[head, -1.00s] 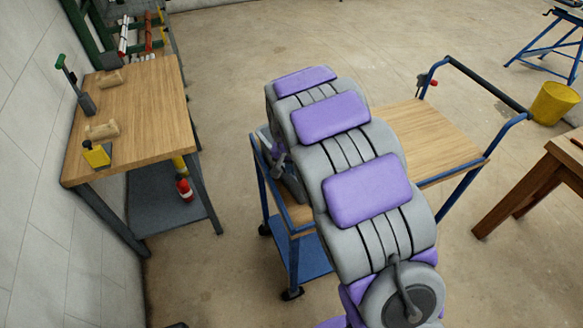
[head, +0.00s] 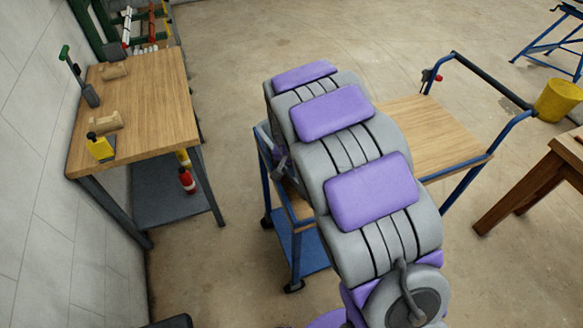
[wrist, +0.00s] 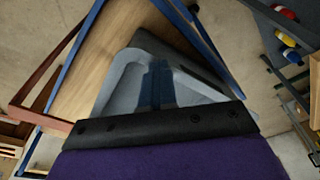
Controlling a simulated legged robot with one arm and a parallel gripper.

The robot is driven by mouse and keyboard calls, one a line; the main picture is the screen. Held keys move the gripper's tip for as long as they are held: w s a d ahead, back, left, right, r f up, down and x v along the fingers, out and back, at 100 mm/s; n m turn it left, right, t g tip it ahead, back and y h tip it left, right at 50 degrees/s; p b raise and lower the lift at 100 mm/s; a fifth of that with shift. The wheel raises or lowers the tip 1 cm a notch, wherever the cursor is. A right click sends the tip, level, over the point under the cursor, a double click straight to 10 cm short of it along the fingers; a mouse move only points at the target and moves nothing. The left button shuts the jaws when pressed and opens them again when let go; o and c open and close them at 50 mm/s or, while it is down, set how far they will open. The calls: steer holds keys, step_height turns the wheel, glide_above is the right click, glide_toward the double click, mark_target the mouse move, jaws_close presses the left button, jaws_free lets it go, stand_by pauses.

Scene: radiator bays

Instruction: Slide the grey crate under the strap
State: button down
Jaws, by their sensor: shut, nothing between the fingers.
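A grey crate (wrist: 120,80) with a raised rim shows in the wrist view on the wooden top of a blue-framed cart (head: 430,140). My gripper (wrist: 159,66) is shut and empty, its dark fingers over the crate's inside. I cannot tell whether the fingers touch the crate. In the head view my arm hides most of the crate and the gripper. I cannot make out the strap clearly in either view.
A yellow bucket (head: 557,100) and a brown table (head: 535,185) are at the right. The floor beyond the cart is clear.

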steer(key=shift+s+d+r+p, duration=0.1)
steer(key=shift+d+r+p, duration=0.1)
steer(key=shift+p, duration=0.1)
steer(key=shift+d+g, duration=0.2)
steer(key=shift+g, duration=0.1)
steer(key=s+a+p, duration=0.2)
steer(key=s+a, duration=0.2)
steer(key=s, duration=0.7)
steer(key=shift+s+a, duration=0.15)
steer(key=shift+s, duration=0.05)
steer(key=shift+r, duration=0.15)
